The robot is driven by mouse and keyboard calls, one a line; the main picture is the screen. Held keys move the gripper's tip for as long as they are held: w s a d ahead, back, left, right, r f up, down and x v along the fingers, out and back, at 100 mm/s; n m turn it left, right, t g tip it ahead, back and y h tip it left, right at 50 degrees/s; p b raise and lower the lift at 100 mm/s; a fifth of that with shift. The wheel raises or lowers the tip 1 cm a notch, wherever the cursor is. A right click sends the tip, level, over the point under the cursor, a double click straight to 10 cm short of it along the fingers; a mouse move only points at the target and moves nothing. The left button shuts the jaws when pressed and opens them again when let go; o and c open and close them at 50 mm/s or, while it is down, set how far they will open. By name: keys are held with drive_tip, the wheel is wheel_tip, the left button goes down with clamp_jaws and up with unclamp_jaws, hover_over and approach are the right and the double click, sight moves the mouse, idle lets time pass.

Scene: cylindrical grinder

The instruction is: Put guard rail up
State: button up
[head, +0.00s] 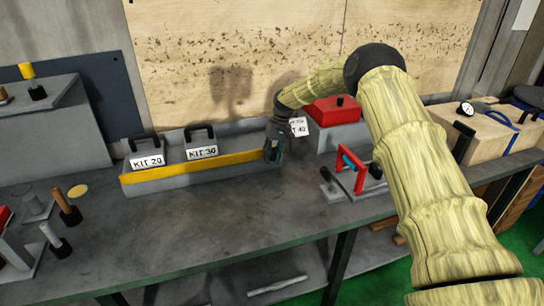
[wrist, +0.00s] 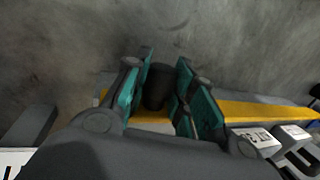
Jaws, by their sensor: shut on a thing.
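The yellow guard rail (head: 190,168) runs along the front of a grey tray (head: 180,184) on the bench. It slopes slightly upward to the right in the head view and also crosses the wrist view (wrist: 265,110). My gripper (head: 273,152) is at the rail's right end. In the wrist view, my gripper (wrist: 163,85) has its teal-lined fingers on both sides of a dark round knob (wrist: 157,86) at the rail and is shut on it. The fingers partly hide the knob and the rail's end.
Grey cases labelled KIT 20 (head: 147,157) and KIT 30 (head: 202,150) stand behind the rail. A third label (head: 300,128) shows beside my wrist. A red-topped box (head: 332,110) and a red-framed fixture (head: 350,172) stand to the right. The bench front (head: 190,225) is clear.

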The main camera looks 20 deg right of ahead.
drive_tip(key=shift+w+r, duration=0.1)
drive_tip(key=o, duration=1)
drive_tip(key=shift+o, duration=0.2)
drive_tip(key=v, duration=1.2)
